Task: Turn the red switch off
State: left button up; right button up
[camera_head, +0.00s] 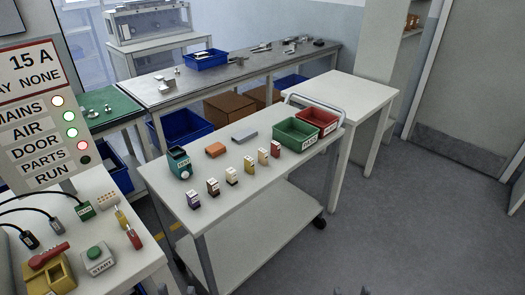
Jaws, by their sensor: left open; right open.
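The red switch (48,255) is a red handle on top of a yellow box (48,278) at the front left of the left table. The handle lies at a slant, its right end pointing up and to the right. My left gripper (176,290) shows only as fingertips at the bottom edge, right of the left table and apart from the switch. My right gripper (351,291) also shows only as fingertips at the bottom edge, over the floor. Both are open and empty; the rest of each is hidden below the frame.
A green START button (96,254) stands right of the switch, with plugs and cables behind. A sign panel (30,110) with lamps rises behind; MAINS, AIR and DOOR lamps look lit. A white cart (215,210) holds small blocks and bins. Floor (430,230) at right is clear.

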aim_at(36, 262)
jog(key=u, duration=1.7)
